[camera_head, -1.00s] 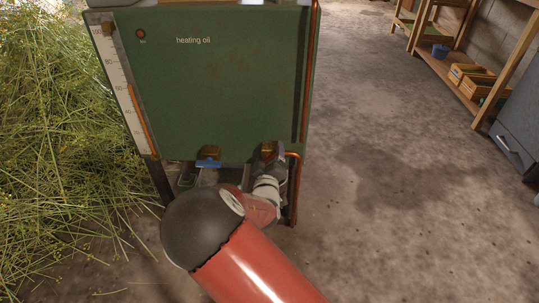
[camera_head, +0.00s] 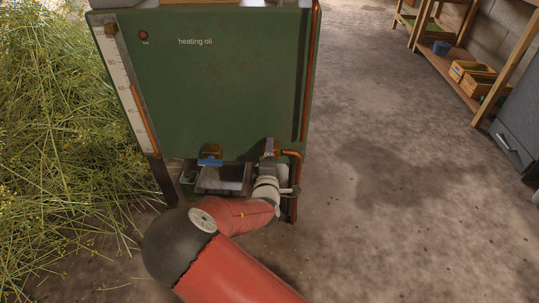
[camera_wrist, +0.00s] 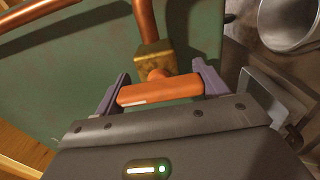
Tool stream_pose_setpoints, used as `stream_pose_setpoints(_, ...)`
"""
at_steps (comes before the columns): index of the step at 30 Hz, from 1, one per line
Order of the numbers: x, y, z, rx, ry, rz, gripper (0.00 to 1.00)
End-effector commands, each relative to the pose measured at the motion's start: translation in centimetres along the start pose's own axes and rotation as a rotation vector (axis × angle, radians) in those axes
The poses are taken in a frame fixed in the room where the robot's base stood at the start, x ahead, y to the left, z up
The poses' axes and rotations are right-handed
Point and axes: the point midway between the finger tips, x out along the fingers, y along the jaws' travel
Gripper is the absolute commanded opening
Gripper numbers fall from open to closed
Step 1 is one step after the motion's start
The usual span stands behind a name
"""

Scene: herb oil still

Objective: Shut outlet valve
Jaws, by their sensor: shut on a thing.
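The green tank (camera_head: 215,90) marked "heating oil" has two brass valves low on its front. The left one has a blue handle (camera_head: 210,162). The right one (camera_head: 272,148) sits beside a copper pipe and is partly hidden by my gripper in the head view. In the wrist view, its brass body (camera_wrist: 154,56) is clear, with an orange handle (camera_wrist: 160,91) in front. My gripper (camera_wrist: 161,88) is shut on this orange handle, one finger at each end. The frames do not show which valve is named the outlet.
Cut herbs (camera_head: 55,130) are heaped left of the tank. A copper pipe (camera_head: 297,175) runs down at the tank's lower right. A metal vessel (camera_wrist: 290,22) shows at the wrist view's upper right. The floor (camera_head: 390,190) to the right is clear.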

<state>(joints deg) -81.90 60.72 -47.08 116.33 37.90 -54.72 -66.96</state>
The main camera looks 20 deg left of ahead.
Motion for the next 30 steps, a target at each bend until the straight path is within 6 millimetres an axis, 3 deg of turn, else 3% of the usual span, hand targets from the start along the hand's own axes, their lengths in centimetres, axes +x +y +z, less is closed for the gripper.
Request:
stream_pose_setpoints(18, 0.01, -0.06, 0.01, -0.051, 0.000, -0.001, 0.50)
stream_pose_setpoints(19, 0.01, -0.06, 0.02, -0.051, 0.000, -0.001, 0.74)
stream_pose_setpoints(23, 0.01, -0.06, 0.02, -0.050, 0.000, -0.001, 0.91)
stream_pose_setpoints(30, 0.00, -0.04, 0.00, -0.048, 0.000, 0.000, 0.95)
